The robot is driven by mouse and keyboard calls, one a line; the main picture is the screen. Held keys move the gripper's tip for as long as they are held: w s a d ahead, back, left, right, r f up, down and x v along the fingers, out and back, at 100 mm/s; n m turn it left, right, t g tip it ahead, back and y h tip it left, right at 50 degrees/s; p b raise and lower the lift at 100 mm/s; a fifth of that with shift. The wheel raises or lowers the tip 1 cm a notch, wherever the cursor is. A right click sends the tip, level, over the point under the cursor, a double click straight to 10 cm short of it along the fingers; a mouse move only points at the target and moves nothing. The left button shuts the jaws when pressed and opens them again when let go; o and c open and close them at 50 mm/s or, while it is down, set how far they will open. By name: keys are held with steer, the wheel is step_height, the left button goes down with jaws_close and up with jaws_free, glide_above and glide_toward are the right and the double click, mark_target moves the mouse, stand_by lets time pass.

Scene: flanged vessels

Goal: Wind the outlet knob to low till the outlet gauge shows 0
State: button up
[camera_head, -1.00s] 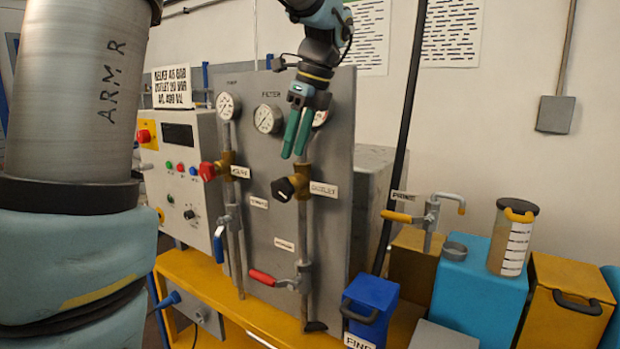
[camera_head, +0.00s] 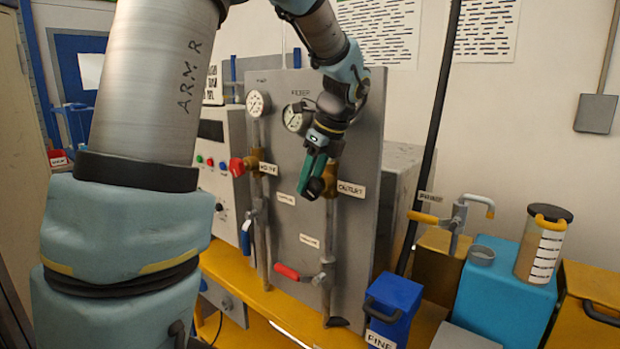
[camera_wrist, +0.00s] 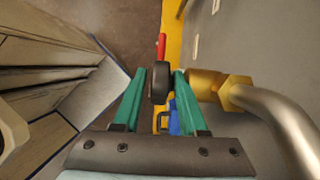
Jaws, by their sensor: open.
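The black outlet knob (camera_head: 315,188) sits on a brass valve body (camera_head: 330,181), left of the OUTLET label (camera_head: 351,189). My gripper (camera_head: 309,184) is at the knob, pointing down over it in the head view. In the wrist view my gripper (camera_wrist: 160,88) is open, with the knob (camera_wrist: 159,82) between its two green fingers. A narrow gap shows on the left of the knob; the right finger is very close, and I cannot tell whether it touches. The outlet gauge is hidden behind my arm, so its reading cannot be seen.
Two other gauges (camera_head: 258,104) (camera_head: 297,118) show on the grey panel (camera_head: 362,150). A red knob (camera_head: 238,167) is to the left. A blue container (camera_head: 393,305) stands at right on the yellow bench.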

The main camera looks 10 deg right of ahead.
steer(key=shift+c, duration=0.2)
jaws_close()
steer(key=shift+a+r+g+p, duration=0.15)
steer(key=shift+g+p, duration=0.15)
steer(key=shift+p, duration=0.5)
